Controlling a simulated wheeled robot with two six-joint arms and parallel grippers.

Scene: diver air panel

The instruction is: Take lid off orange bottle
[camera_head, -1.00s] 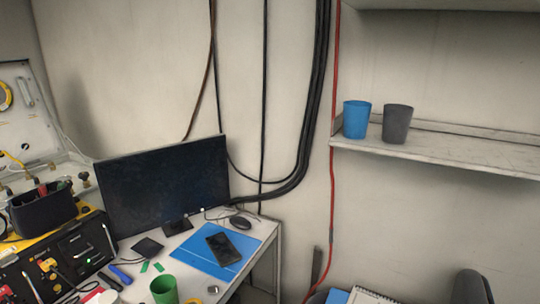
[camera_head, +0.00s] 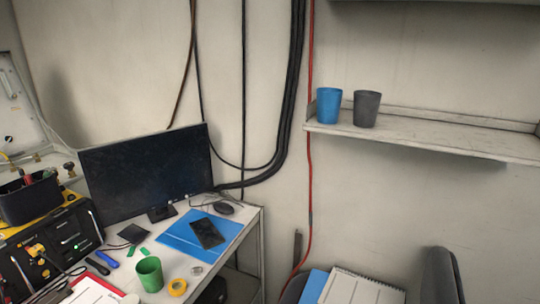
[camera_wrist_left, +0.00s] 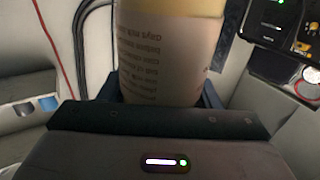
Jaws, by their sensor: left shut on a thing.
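A bottle (camera_wrist_left: 168,50) fills the top middle of the left wrist view. It has a pale label with dark text, mirrored or upside down, and a yellow-orange band above the label. My left gripper (camera_wrist_left: 163,88) is shut around the bottle's sides, with dark fingers on both sides of it. The bottle's lid is out of frame, so I cannot tell whether it is on. Neither gripper nor the bottle shows in the head view. My right gripper is not in view.
A desk holds a monitor (camera_head: 148,178), a green cup (camera_head: 149,274), yellow tape (camera_head: 177,287), a blue folder (camera_head: 186,238) and a phone (camera_head: 207,233). A wall shelf (camera_head: 430,140) carries a blue cup (camera_head: 328,105) and a grey cup (camera_head: 366,108); its right part is clear.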

